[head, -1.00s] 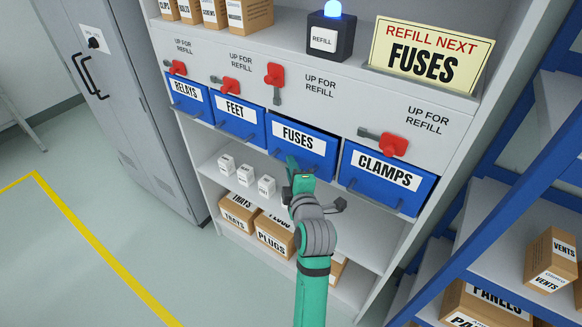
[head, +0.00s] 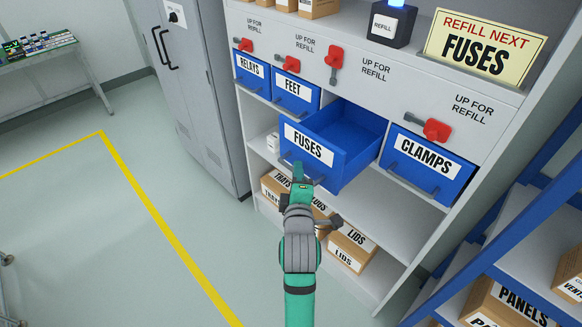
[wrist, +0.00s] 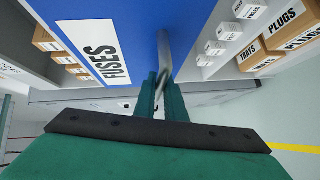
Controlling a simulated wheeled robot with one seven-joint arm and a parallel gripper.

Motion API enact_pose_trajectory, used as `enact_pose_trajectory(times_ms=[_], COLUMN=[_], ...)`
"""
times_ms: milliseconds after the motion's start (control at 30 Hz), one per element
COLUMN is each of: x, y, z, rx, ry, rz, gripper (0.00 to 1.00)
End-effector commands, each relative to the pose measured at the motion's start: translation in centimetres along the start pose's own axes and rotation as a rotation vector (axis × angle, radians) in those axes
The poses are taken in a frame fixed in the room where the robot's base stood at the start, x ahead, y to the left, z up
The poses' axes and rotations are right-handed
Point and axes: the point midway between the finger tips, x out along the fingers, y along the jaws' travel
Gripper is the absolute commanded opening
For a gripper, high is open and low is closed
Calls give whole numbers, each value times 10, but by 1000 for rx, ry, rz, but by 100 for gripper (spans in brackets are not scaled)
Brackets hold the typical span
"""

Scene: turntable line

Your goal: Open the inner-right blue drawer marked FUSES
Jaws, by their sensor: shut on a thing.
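The blue FUSES drawer (head: 318,160) is pulled well out of the cabinet in the head view. Its inside shows and looks empty where I can see it. Its white label (wrist: 98,50) fills the left of the wrist view. My gripper (head: 301,178) is at the drawer's front, below the label. In the wrist view my gripper (wrist: 162,92) is shut on the grey bar handle (wrist: 164,55). The red lever (head: 334,62) above the FUSES bay points up.
The CLAMPS drawer (head: 425,166), FEET drawer (head: 293,92) and RELAYS drawer (head: 252,74) are shut, with their red levers turned sideways. Cardboard boxes (head: 350,249) stand on the shelf below. A blue rack (head: 480,225) stands at the right.

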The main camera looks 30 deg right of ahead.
Motion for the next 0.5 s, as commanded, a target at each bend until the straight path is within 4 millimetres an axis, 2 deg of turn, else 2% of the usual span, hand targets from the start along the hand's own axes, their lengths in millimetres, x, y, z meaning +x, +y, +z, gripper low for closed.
enact_pose_trajectory(times_ms=[500], x=[-5], y=[-2], z=[3], rx=[2], ry=[-12], rz=[-1], gripper=[0])
